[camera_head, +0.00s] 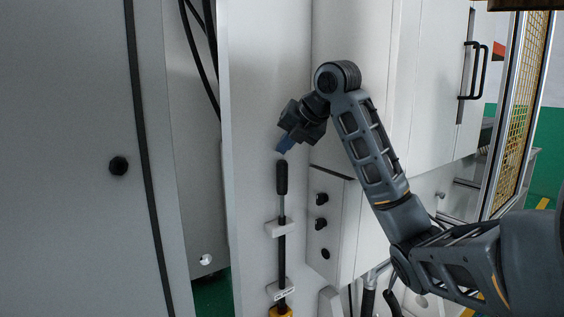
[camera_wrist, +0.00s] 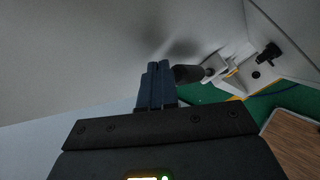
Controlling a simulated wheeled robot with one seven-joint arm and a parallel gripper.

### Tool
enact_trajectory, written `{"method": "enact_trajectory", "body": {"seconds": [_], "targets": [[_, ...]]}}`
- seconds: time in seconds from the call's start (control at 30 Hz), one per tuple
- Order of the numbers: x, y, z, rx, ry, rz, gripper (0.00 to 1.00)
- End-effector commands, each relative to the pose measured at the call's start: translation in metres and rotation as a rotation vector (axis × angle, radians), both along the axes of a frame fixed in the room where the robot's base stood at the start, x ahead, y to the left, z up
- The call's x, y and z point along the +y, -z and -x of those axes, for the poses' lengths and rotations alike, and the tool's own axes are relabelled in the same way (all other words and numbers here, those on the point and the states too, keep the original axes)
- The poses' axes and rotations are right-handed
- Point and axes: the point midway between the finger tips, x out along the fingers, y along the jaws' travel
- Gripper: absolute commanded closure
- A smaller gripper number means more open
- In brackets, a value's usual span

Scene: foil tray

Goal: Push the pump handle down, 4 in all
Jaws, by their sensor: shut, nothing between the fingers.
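The pump handle (camera_head: 282,178) is a black grip on a thin upright rod, mounted on a light grey panel. The rod runs down through a bracket to a yellow part at the bottom edge. My gripper (camera_head: 282,150) is shut and empty, just above the top of the grip in the head view. In the wrist view my shut blue fingers (camera_wrist: 157,84) point at the panel, with the dark grip (camera_wrist: 188,74) right beside their tips. I cannot tell whether they touch it.
A grey box with several black knobs (camera_head: 321,225) juts out right of the rod. A cabinet door with a black handle (camera_head: 472,70) stands at the upper right. Black cables (camera_head: 200,50) hang at the upper left. The panel left of the rod is clear.

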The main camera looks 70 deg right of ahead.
Motion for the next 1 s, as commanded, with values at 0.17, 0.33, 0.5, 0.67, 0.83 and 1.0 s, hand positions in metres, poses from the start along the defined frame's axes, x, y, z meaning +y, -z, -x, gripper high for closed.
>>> {"method": "enact_trajectory", "body": {"seconds": [0.17,0.33,0.5,0.67,0.83,1.0], "targets": [[0.0000,0.0000,0.0000,0.000,0.000,0.000,1.00],[0.0000,0.0000,0.0000,0.000,0.000,0.000,1.00],[0.0000,0.0000,0.0000,0.000,0.000,0.000,1.00],[0.0001,0.0023,0.0000,0.000,0.000,0.000,1.00],[0.0002,0.0084,0.0000,0.000,0.000,0.000,1.00],[0.0001,0.0083,0.0001,0.000,0.000,0.000,1.00]]}}
